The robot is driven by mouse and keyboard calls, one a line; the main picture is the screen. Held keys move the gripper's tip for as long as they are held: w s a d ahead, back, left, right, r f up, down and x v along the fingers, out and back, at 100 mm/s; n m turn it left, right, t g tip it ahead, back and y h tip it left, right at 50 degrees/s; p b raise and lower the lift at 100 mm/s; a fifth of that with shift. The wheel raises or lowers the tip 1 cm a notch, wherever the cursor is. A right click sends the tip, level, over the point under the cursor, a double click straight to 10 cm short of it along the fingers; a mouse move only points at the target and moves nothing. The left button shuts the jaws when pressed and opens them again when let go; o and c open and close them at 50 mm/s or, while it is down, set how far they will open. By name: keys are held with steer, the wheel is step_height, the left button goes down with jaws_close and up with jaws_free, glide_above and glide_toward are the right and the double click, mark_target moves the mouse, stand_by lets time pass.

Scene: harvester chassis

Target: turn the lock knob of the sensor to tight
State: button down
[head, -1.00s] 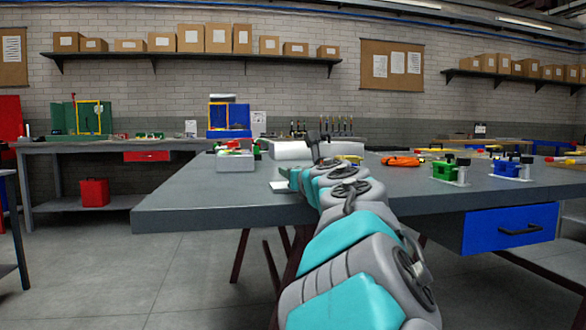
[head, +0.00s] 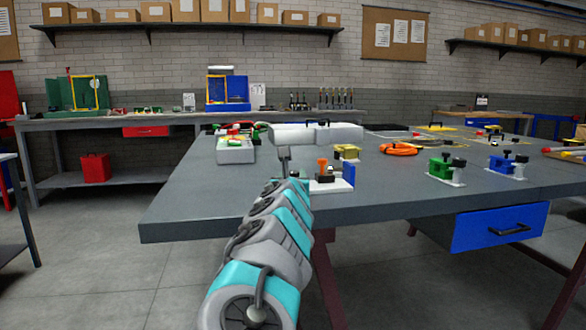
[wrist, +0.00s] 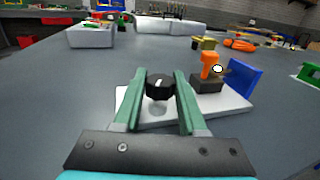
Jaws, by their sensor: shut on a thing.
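A black lock knob (wrist: 160,87) with a white mark on top sits between the green fingertips of my gripper (wrist: 161,84) in the wrist view. The fingers are shut on its two sides. The mark points roughly away from me. The knob stands at the left part of a white base plate (wrist: 238,104). On the plate to the right are an orange sensor (wrist: 209,66) with a round white face, a dark block (wrist: 207,87) and a blue upright panel (wrist: 243,77).
A yellow fixture (head: 347,152) and an orange cable coil (head: 399,149) lie behind. A green fixture (head: 446,168) and a blue fixture (head: 507,165) stand to the right. A grey bin (head: 235,150) stands back left. The table (head: 210,205) is clear at front left.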

stand_by(0.3)
steer(key=shift+c, duration=2.3)
jaws_free()
